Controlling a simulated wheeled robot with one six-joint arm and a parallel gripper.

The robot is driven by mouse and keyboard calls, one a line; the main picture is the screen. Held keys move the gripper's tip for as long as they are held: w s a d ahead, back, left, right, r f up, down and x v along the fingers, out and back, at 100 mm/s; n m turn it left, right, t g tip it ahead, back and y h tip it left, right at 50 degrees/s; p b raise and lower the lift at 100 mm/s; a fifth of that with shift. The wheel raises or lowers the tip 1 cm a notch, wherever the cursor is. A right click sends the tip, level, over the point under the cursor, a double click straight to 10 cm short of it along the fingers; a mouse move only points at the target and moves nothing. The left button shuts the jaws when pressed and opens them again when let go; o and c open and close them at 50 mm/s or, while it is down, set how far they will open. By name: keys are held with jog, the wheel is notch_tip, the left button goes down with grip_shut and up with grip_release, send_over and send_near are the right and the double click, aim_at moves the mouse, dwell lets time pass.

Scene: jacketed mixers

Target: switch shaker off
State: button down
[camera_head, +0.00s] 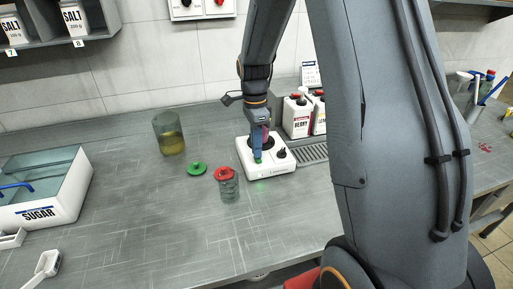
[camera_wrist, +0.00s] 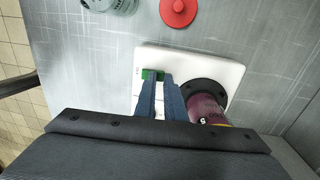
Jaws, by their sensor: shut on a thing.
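The fingers partly cover the switch. A purple-filled vessel (camera_wrist: 204,106) sits in the shaker's black round holder, beside the fingers; my arm mostly hides it in the head view.
A clear jar (camera_head: 229,190), a red lid (camera_head: 224,173) and a green lid (camera_head: 196,168) are left of the shaker. A jar of yellowish liquid (camera_head: 170,140) stands farther left. White bottles (camera_head: 298,118) stand behind right, near a drain grille (camera_head: 313,153).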

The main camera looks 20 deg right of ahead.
jog(key=shift+s+a+f, duration=0.1)
jog(key=shift+s+f, duration=0.4)
jog(key=shift+f, duration=0.1)
jog(key=shift+s+p, duration=0.5)
jog(key=shift+s, duration=0.05)
jog(key=shift+r, duration=0.1)
jog(key=r+p, duration=0.2)
jog(key=w+r+p, duration=0.1)
jog(key=r, duration=0.2)
jog(key=shift+w+r+p, duration=0.2)
jog(key=shift+p, duration=0.2)
notch_tip(320, 180, up, 10)
jog(key=w+b, duration=0.1)
jog(key=b, duration=0.2)
jog(key=shift+w+f, duration=0.15)
jog(key=shift+w, duration=0.05)
jog(key=s+a+f+n+t, duration=0.1)
jog(key=s+f+n, duration=0.3)
jog(key=s+n, duration=0.5)
jog(key=s+a+f+n+t, duration=0.1)
jog(key=s+a+f+n, duration=0.2)
jog(key=s+n, duration=0.6)
jog(key=shift+s+a+f+n, duration=0.35)
jog(key=shift+s+f+n, duration=0.05)
jog(key=shift+f+n, duration=0.15)
